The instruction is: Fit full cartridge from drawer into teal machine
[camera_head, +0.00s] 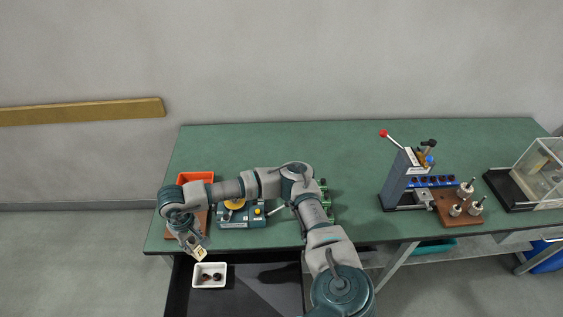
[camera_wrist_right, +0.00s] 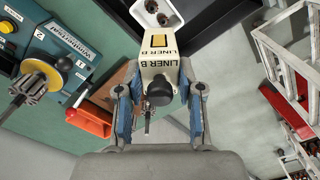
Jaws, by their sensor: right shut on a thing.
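My right gripper (camera_head: 192,243) is shut on a cream cartridge (camera_head: 201,255), held above the front edge of the bench at the left. In the right wrist view the cartridge (camera_wrist_right: 160,58) reads "LINER B", with a yellow square and a dark round knob, between the two blue-grey fingers (camera_wrist_right: 160,92). The teal machine (camera_head: 256,222) with a yellow disc stands on the bench to the right of the gripper, partly hidden by my arm. It also shows in the right wrist view (camera_wrist_right: 75,48). The open drawer (camera_head: 240,303) lies below. My left gripper is not in view.
A white tray (camera_head: 221,282) with dark pieces sits in the drawer. An orange bin (camera_head: 194,177) stands behind my wrist. A lever press (camera_head: 397,178), a brown board (camera_head: 460,217) with metal parts and a clear case (camera_head: 540,168) stand at the right. The bench's back middle is clear.

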